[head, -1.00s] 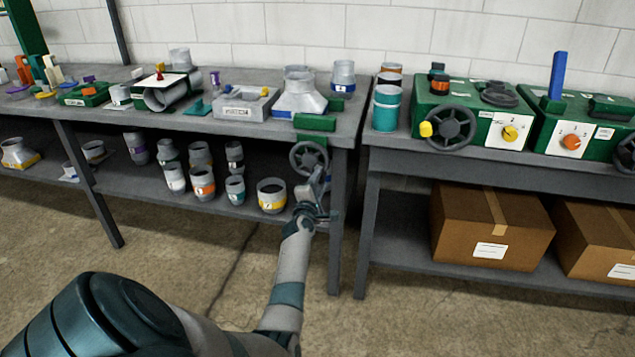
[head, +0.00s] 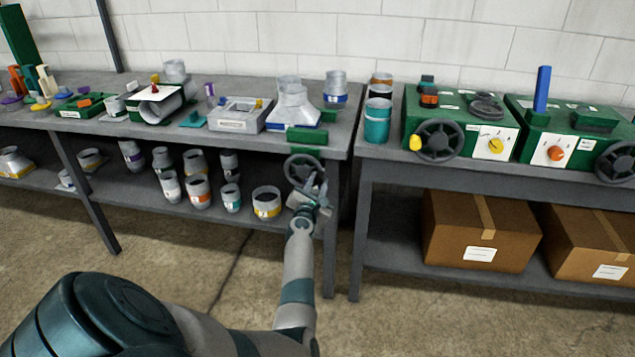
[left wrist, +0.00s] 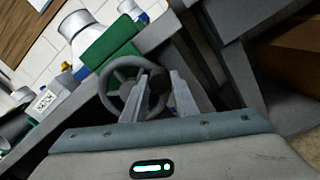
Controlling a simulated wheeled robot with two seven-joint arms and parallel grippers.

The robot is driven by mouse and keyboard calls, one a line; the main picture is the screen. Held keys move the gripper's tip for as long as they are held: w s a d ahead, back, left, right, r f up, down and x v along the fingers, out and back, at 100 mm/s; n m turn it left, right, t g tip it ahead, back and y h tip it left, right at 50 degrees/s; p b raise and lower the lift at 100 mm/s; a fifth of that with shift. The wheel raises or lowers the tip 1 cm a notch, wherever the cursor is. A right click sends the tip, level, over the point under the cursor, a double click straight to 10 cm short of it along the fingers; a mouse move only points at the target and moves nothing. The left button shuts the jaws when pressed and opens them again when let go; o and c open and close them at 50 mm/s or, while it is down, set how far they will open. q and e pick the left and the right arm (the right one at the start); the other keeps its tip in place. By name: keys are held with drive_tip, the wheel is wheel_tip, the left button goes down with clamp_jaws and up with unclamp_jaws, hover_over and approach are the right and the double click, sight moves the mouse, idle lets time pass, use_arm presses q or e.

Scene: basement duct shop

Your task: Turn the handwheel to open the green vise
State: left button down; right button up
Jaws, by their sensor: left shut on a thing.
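The green vise (head: 306,136) is fixed at the front edge of the left bench, near its right end. Its grey handwheel (head: 296,165) hangs just below the bench top, facing me. My left gripper (head: 312,188) is at the lower right of the wheel. In the left wrist view, the green vise (left wrist: 110,45) is above the handwheel (left wrist: 113,92), and the two fingers of my left gripper (left wrist: 160,88) are on either side of a dark knob at the wheel's right rim, shut on it. My right gripper is out of view.
Fittings and trays cover the left bench top (head: 232,147), with several duct collars on its lower shelf. The right bench (head: 400,160) holds green machines with their own handwheels (head: 439,140). Cardboard boxes (head: 470,228) stand beneath it. The floor in front is clear.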

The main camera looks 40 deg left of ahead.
use_arm(q)
drive_tip(key=shift+r, duration=0.15)
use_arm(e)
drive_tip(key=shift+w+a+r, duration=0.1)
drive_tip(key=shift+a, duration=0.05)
use_arm(q)
drive_tip(key=c, duration=1.4)
unclamp_jaws()
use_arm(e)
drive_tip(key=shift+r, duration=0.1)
use_arm(q)
drive_tip(key=shift+s+d+p, duration=0.25)
drive_tip(key=shift+s+p, duration=0.1)
drive_tip(key=p+v, duration=0.4)
drive_tip(key=v, duration=1.2)
drive_tip(key=shift+s+d+p, duration=0.2)
drive_tip(key=shift+p, duration=0.2)
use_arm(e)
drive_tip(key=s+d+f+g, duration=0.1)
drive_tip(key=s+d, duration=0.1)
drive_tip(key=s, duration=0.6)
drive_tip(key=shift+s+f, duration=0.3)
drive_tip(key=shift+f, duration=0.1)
